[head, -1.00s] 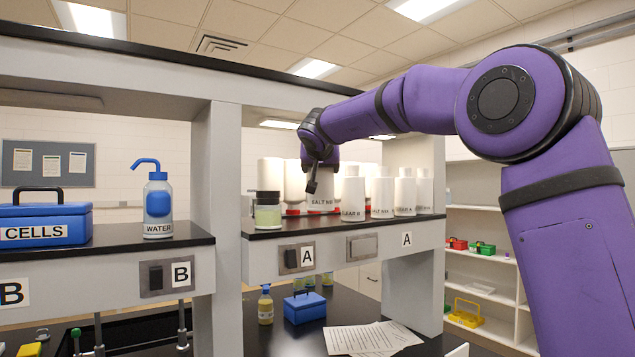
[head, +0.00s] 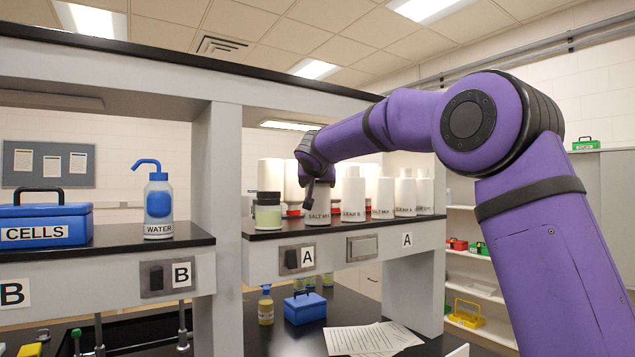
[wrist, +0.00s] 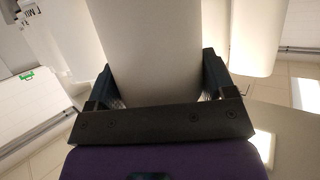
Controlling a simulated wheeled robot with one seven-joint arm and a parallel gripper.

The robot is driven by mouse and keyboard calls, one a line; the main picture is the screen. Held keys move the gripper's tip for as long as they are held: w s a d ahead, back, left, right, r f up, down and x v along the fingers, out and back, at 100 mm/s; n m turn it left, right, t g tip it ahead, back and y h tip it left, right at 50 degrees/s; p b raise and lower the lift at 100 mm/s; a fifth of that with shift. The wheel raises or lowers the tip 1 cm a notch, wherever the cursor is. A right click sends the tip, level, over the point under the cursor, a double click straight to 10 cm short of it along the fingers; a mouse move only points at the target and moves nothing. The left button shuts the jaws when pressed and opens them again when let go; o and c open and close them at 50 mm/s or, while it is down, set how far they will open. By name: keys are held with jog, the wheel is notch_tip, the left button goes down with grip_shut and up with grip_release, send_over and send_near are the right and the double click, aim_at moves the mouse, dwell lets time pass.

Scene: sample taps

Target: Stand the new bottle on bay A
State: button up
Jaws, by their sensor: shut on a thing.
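My gripper (head: 316,186) is shut on a white bottle (head: 317,212) labelled SALT MIX. In the wrist view the fingers (wrist: 158,95) grip both sides of its pale body (wrist: 160,45). The bottle is upright, at the front of the black-topped shelf marked A (head: 290,234). Its base is at or just above the shelf top; I cannot tell whether it touches. The gripper and wrist hide the bottle's top. It is between a capped jar with pale green contents (head: 267,214) on the left and a white bottle labelled CLEAR B (head: 353,200) on the right.
More white bottles stand on the right of the shelf, including CLEAR A (head: 405,197); taller white containers (head: 271,172) are behind. A grey post (head: 216,180) separates the left shelf, with a WATER wash bottle (head: 158,205) and a blue CELLS box (head: 46,220).

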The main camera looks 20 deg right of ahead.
jog(key=o, duration=1.6)
jog(key=shift+f, duration=0.1)
jog(key=shift+s+a+r, duration=0.1)
jog(key=shift+s+r, duration=0.05)
jog(key=shift+r, duration=0.1)
jog(key=s+a+r+n+t+y, duration=0.1)
jog(key=s+a+r+t+y, duration=0.2)
jog(key=s, duration=0.6)
jog(key=s+a+r+n+t, duration=0.25)
jog(key=s+r, duration=0.25)
jog(key=s, duration=0.4)
jog(key=s+a+f+n+g+y, duration=0.1)
jog(key=s+a+f+y, duration=0.15)
jog(key=s, duration=0.25)
jog(key=s+a+f+n+g+y, duration=0.1)
jog(key=s+f+n+y, duration=0.1)
jog(key=s+y, duration=0.15)
jog(key=s+d+f+g+h, duration=0.1)
jog(key=s+d+f+g, duration=0.2)
jog(key=s+f, duration=0.5)
jog(key=s+d+f+m+g+h, duration=0.1)
jog(key=s+d+f+g, duration=0.2)
jog(key=s+f, duration=0.6)
jog(key=s+d+f+m+g+h, duration=0.1)
jog(key=s+d+f+g+h, duration=0.1)
jog(key=s+f+g, duration=0.3)
jog(key=s+d+f, duration=0.1)
jog(key=s+f, duration=0.2)
jog(key=s, duration=0.2)
jog(key=shift+f, duration=0.35)
